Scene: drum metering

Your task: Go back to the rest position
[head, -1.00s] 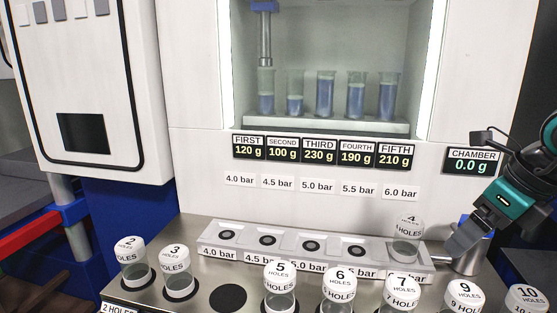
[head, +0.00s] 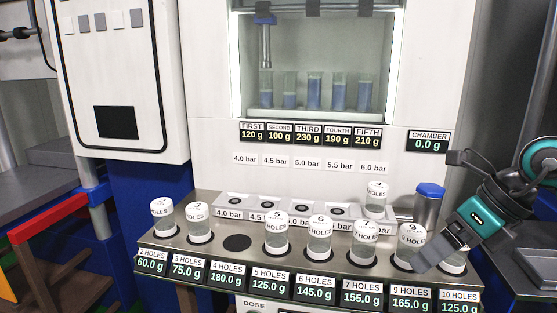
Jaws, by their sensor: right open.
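My right gripper (head: 432,255) is open and empty at the right. It hangs in front of the jars marked 9 (head: 411,240) and 10 (head: 455,262) in the picture and partly hides them. The jar marked 4 HOLES (head: 376,199) stands upright at the right end of the pressure rail (head: 290,206), below the 6.0 bar label, apart from my gripper. My left gripper is not in view.
Several white-capped jars stand along the metal counter (head: 208,253), with a dark empty place (head: 237,242) above the 4 HOLES label. A blue-capped metal cylinder (head: 427,208) stands behind my gripper. The chamber display (head: 428,142) reads 0.0 g.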

